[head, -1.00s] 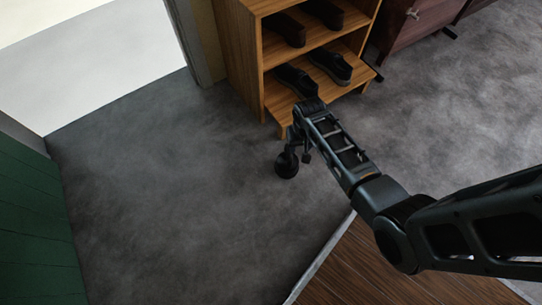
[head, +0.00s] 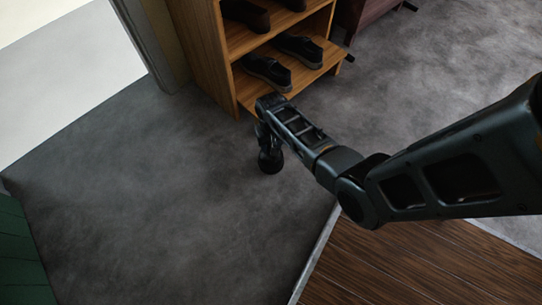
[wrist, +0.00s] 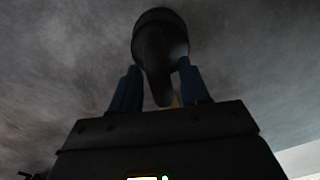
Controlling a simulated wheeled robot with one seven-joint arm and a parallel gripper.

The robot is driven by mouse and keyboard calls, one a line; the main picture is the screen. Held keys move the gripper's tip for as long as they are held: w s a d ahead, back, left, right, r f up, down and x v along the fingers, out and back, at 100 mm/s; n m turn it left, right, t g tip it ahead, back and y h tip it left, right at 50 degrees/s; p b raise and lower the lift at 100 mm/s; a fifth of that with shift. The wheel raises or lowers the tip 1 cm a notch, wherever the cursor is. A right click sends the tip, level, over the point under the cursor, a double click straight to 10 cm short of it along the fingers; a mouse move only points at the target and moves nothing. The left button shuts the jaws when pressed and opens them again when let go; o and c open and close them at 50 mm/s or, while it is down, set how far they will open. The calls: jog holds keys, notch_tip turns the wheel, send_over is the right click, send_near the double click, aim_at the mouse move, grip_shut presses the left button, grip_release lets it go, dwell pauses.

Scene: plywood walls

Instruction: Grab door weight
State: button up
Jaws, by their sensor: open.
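The door weight (head: 270,161) is a small black object with a rounded base. It stands on the dark grey floor in front of the shoe shelf. In the wrist view the door weight (wrist: 160,28) is at the top centre, with a narrower part reaching down between my two blue fingers. My gripper (wrist: 159,88) is open, one finger on each side of that narrow part. I cannot tell whether either finger touches it. In the head view my gripper (head: 265,134) is dark against the weight and its fingers are hard to make out.
A wooden shelf (head: 205,55) with dark shoes (head: 265,72) stands just behind the weight. A dark red cabinet (head: 366,20) is to its right. A doorway post (head: 152,45) and pale floor are at upper left. A green panel (head: 20,255) is at lower left. Grey floor left of the weight is clear.

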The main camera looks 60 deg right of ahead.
jog(key=shift+f, duration=0.1)
grip_shut()
dwell(0.4)
dwell(0.9)
jog(key=shift+w, duration=0.1)
